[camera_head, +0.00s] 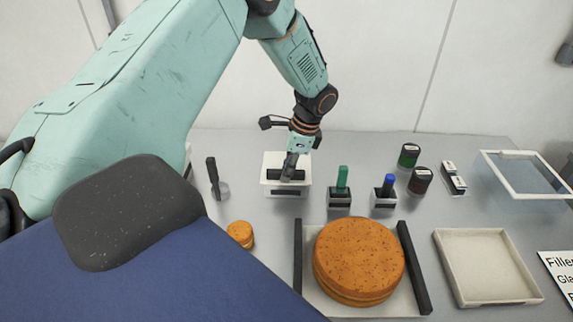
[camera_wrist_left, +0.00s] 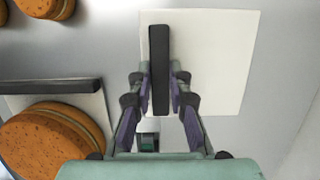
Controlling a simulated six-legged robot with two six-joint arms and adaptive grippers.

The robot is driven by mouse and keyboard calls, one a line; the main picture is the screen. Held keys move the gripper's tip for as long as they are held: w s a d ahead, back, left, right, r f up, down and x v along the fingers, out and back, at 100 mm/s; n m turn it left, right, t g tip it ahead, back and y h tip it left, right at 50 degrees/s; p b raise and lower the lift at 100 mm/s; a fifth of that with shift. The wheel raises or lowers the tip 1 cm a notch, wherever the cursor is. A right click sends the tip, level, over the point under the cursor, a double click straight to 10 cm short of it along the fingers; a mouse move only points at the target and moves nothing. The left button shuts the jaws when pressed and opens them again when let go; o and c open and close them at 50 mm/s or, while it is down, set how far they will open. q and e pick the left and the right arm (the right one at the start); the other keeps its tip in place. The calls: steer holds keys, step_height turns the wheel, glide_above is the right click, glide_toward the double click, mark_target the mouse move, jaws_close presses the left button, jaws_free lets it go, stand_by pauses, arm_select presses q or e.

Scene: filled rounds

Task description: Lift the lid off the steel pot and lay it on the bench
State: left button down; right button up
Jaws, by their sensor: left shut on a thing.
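No steel pot is recognisable in either view. A white square box (camera_head: 303,160) with a black bar handle (camera_head: 273,174) on top stands on the grey bench (camera_head: 240,150), towards the back. My left gripper (camera_head: 290,170) reaches down from above and is shut on the black bar. In the left wrist view the bar (camera_wrist_left: 159,50) lies between the fingertips, across a white square top (camera_wrist_left: 215,60). Whether that top is a separate lid, or raised off the box, I cannot tell. My right gripper is not in view.
Large brown rounds (camera_head: 358,258) sit on a white board with dark side bars; small rounds (camera_head: 240,233) lie left. A green-handled tool (camera_head: 342,180) and a blue-handled tool (camera_head: 388,184) stand in holders. Dark jars (camera_head: 409,156), an empty tray (camera_head: 487,266) and a glass-topped frame (camera_head: 528,174) are right.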

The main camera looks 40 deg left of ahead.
arm_select(q)
steer(key=shift+r, duration=0.2)
step_height(320, 180, up, 15)
steer(key=p, duration=0.5)
stand_by(0.6)
steer(key=shift+s+f, duration=0.15)
steer(key=shift+f, duration=0.05)
